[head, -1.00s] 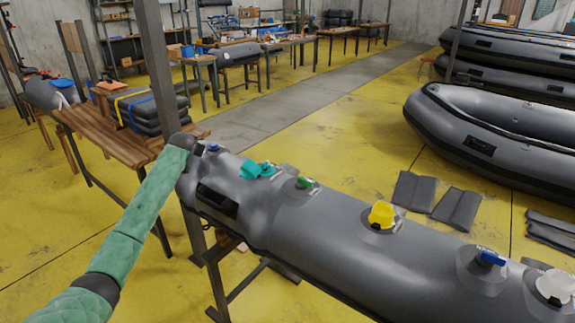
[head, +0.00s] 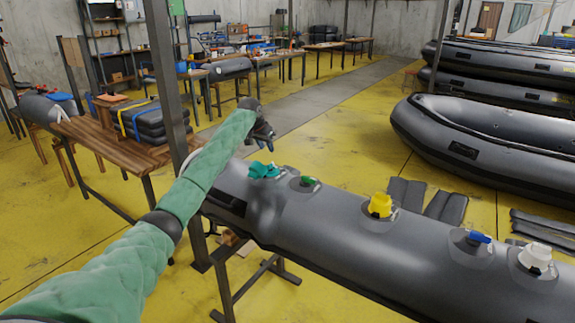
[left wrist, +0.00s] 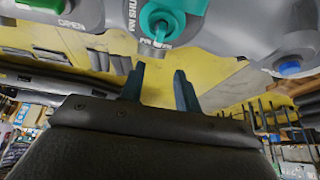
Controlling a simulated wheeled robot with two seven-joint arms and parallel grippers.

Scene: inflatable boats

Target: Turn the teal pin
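The teal pin (head: 263,170) sits on the grey inflatable tube (head: 340,240), near its far left end. In the left wrist view the teal pin (left wrist: 161,22) is a ring-like fitting at the top middle, with lettering beside and below it. My left gripper (head: 266,133) is above and beyond the teal pin in the head view. In the left wrist view its two dark fingers (left wrist: 159,72) are apart with nothing between them, clear of the pin. My right gripper is not in view.
Along the tube are a green valve (head: 308,181), a yellow cap (head: 380,205), a blue lever (head: 480,237) and a white cap (head: 536,255). A dark upright post (head: 164,70) stands left of the tube. A wooden bench (head: 112,140) is behind.

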